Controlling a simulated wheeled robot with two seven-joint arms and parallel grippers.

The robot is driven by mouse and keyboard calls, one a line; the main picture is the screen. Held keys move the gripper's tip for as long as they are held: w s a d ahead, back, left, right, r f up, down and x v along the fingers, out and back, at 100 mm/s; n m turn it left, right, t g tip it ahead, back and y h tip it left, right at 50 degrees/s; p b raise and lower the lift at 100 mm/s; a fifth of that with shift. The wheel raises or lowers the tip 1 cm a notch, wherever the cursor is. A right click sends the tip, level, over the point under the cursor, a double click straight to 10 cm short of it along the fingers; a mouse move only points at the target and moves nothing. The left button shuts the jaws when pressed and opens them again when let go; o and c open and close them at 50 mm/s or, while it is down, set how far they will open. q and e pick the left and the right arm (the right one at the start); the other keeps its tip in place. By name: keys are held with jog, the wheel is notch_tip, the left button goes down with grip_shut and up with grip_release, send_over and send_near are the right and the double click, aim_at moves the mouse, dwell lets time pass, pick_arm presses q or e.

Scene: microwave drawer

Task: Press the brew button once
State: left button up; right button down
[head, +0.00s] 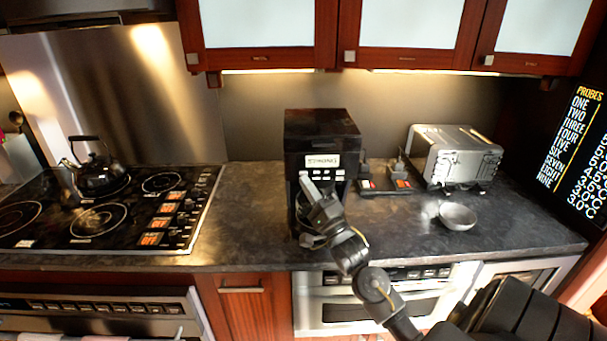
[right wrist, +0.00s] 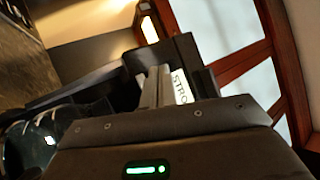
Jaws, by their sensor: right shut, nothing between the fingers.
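The black coffee maker (head: 322,127) stands upright on the counter. Its white display (head: 323,161) reads "STRONG", with a row of small pale buttons (head: 327,175) beneath. Which one is the brew button is too small to read. My right gripper (head: 304,178) is shut and empty, its fingertips pointing up at the left end of the button row. I cannot tell whether they touch the panel. In the right wrist view the shut fingers (right wrist: 154,84) are close to the display (right wrist: 182,87), which is partly hidden. My left gripper is not in view.
A stovetop (head: 110,225) with a black kettle (head: 97,172) is at left. A silver toaster oven (head: 455,155) and a grey bowl (head: 458,216) stand at right. Wooden cabinets (head: 405,58) hang above. The counter (head: 250,215) left of the coffee maker is clear.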

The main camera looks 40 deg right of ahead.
jog(key=shift+s+a+r, duration=0.1)
jog(key=s+a+p, duration=0.1)
jog(key=s, duration=0.1)
jog(key=s+a+p, duration=0.1)
jog(key=s+a, duration=0.1)
dwell(0.6)
dwell(0.7)
